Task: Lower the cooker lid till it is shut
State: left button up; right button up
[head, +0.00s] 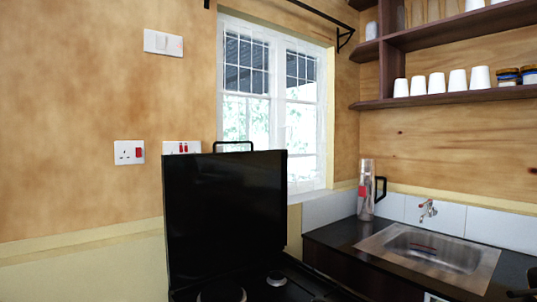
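The black cooker lid (226,210) stands raised, close to upright, at the back of the cooker in the head view. A thin dark handle-like bar (233,143) shows at its top edge. Part of the black cooker top (262,290) shows below the lid, with round burners on it at the bottom edge of the picture. The front of the cooker is out of frame. Neither of my grippers can be made out in this view.
Right of the cooker is a dark counter (335,240) with a metal sink (440,250), a tap (427,210) and a tall flask (366,190). A window (270,110) is behind the lid. Shelves (450,98) with white cups hang at upper right. A dark object partly shows at the lower right edge.

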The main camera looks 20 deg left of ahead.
aim_at(224, 211)
jog(key=i, duration=0.35)
jog(key=u, duration=0.95)
